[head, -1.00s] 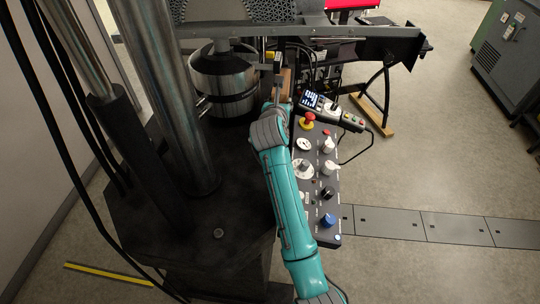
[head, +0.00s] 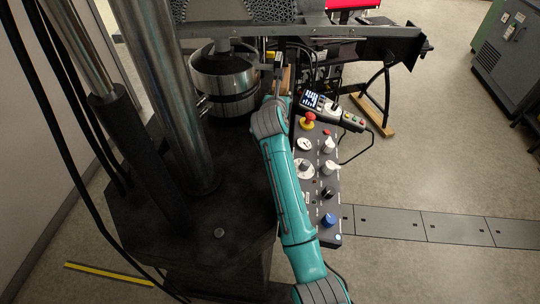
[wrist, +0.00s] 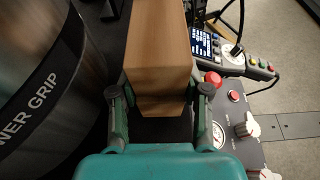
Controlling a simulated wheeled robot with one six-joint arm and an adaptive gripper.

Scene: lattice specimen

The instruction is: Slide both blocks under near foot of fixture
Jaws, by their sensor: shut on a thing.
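My gripper (wrist: 161,100) is shut on a wooden block (wrist: 160,45), with one finger on each side of it. The block is light brown and reaches away from the gripper toward the top of the wrist view. In the head view, the block (head: 286,80) is mostly hidden by my gripper (head: 278,84), beside the steel cylinder and under the dark beam of the fixture (head: 330,31). A splayed stand leg (head: 386,90) under the beam's right part rests on a wooden strip (head: 375,116) on the floor. I cannot make out a second separate block.
The steel cylinder (head: 224,80) stands close left of my gripper. A control panel (head: 318,185) with knobs and a handheld display unit (head: 325,104) lie close right, with a loose cable. A thick steel column (head: 165,90) stands left. Open floor (head: 430,160) lies right.

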